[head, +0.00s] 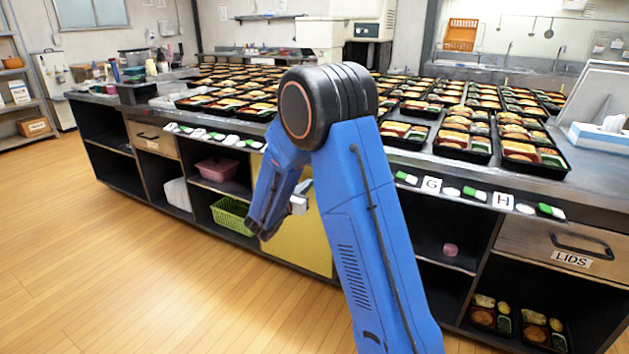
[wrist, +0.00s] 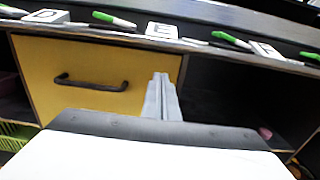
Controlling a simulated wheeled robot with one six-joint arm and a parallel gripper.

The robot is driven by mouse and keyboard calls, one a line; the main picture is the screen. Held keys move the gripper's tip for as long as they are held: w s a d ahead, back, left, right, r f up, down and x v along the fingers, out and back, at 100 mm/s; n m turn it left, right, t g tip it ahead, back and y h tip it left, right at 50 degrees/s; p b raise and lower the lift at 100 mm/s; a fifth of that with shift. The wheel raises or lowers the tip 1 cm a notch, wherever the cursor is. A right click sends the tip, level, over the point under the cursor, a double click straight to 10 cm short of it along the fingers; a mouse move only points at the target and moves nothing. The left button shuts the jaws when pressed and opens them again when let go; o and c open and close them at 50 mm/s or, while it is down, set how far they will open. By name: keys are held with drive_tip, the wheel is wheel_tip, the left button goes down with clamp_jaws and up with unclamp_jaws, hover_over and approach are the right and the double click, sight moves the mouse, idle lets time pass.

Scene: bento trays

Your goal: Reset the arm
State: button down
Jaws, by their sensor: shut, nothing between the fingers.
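My gripper (wrist: 162,98) shows in the wrist view with its two grey fingers together and nothing between them. It faces the yellow drawer front (wrist: 95,75) with a dark handle, and the fingers appear over the drawer's right part. In the head view my blue arm is bent at its black elbow joint in front of the counter. The gripper end is mostly hidden behind the arm there. Whether the fingers touch the drawer cannot be told.
The counter holds many filled bento trays (head: 461,141). Green-and-white items and letter cards (head: 502,201) line its front edge. Below are a green basket (head: 229,213), a pink bin (head: 216,169) and a LIDS drawer (head: 560,245). The wooden floor (head: 70,240) at left is clear.

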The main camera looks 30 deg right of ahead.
drive_tip(key=s+d+r+m+g+y, duration=0.1)
drive_tip(key=s+r+m+g, duration=0.3)
drive_tip(key=s, duration=0.6)
drive_tip(key=s+d+m+g+y, duration=0.2)
drive_tip(key=s+m, duration=0.4)
drive_tip(key=s, duration=0.4)
drive_tip(key=s+d+r+m+g+y, duration=0.1)
drive_tip(key=s+r+m+g, duration=0.3)
drive_tip(key=s, duration=0.7)
drive_tip(key=s+a+f+m+t+y, duration=0.1)
drive_tip(key=s+a+m+t+y, duration=0.1)
drive_tip(key=s+a+m+y, duration=0.3)
drive_tip(key=s+a+f+m+t+y, duration=0.1)
drive_tip(key=s+a+m+y, duration=0.4)
drive_tip(key=s+a, duration=0.5)
drive_tip(key=shift+s+a+f+m+t+y, duration=0.3)
drive_tip(key=shift+s+m+t, duration=0.3)
drive_tip(key=shift+s, duration=0.6)
drive_tip(key=shift+d, duration=0.1)
